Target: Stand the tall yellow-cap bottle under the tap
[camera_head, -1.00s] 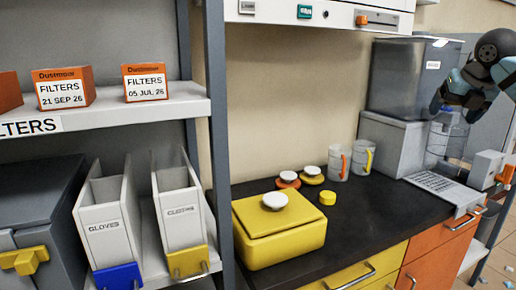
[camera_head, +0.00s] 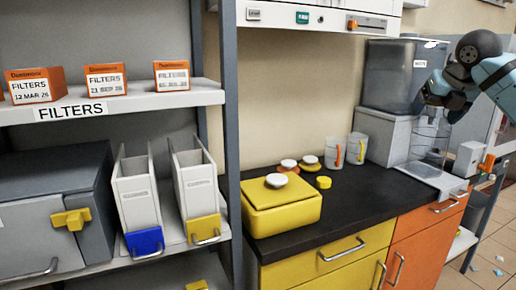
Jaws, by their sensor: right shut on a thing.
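My right gripper (camera_head: 440,103) comes in from the right, in front of the water dispenser (camera_head: 391,132). It is shut, with a clear vessel (camera_head: 424,135) below it that seems to be the tall bottle; the grip itself is partly hidden by the wrist. The vessel looks upright, above or on the pale drip tray (camera_head: 431,176); I cannot tell whether it touches. The tap is hidden behind my gripper. A loose yellow cap (camera_head: 323,182) lies on the dark counter. My left gripper is not in view.
A yellow box (camera_head: 282,213) with a white-topped lid stands on the counter (camera_head: 362,201). Two clear jugs, one with an orange handle (camera_head: 336,151) and one with a yellow handle (camera_head: 356,149), stand left of the dispenser. Shelves with filter boxes (camera_head: 106,80) fill the left.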

